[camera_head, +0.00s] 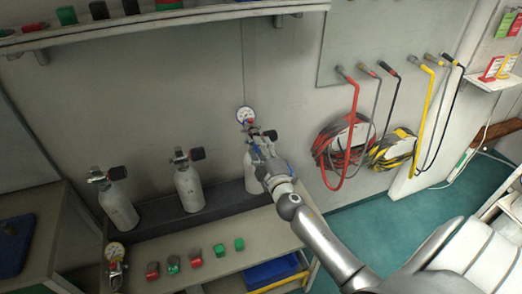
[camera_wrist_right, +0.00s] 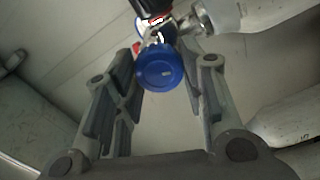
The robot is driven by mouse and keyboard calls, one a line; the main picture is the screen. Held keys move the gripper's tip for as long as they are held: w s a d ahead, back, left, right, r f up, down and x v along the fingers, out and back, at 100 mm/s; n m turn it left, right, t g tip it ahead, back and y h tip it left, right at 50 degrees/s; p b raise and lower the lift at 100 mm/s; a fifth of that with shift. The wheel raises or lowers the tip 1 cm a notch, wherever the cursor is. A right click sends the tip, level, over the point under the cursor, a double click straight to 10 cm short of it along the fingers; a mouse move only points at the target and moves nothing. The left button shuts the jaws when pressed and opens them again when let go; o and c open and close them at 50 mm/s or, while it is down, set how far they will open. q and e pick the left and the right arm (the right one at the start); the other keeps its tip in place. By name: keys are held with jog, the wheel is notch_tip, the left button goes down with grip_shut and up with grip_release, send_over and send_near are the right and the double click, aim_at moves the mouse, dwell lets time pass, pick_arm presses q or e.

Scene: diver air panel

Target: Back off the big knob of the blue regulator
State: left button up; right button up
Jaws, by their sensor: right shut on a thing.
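The blue regulator's big round knob (camera_wrist_right: 160,68) sits between the two fingers of my right gripper (camera_wrist_right: 162,82) in the right wrist view. The gripper is shut on it. Metal fittings of the regulator show just behind the knob. In the head view my right gripper (camera_head: 260,146) is at the rightmost grey cylinder (camera_head: 250,174) and hides most of the regulator. The regulator's white gauge (camera_head: 245,115) shows above the gripper. My left gripper is not in view.
Two more grey cylinders (camera_head: 118,207) (camera_head: 188,188) stand to the left along the wall. Several red and green caps (camera_head: 195,258) and another gauge (camera_head: 116,251) are on the bench in front. Coiled red hoses (camera_head: 340,140) and yellow hoses (camera_head: 394,150) hang at right.

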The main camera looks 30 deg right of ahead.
jog(key=m+p, duration=0.4)
jog(key=m, duration=0.7)
jog(key=m+p, duration=0.4)
jog(key=m, duration=0.7)
jog(key=m+p, duration=0.4)
jog(key=m, duration=0.7)
jog(key=shift+s+d+f+m, duration=0.2)
jog(key=shift+d+m, duration=0.1)
jog(key=shift+d, duration=0.1)
dwell(0.6)
jog(key=o, duration=1)
jog(key=shift+w, duration=0.1)
jog(key=v, duration=1.2)
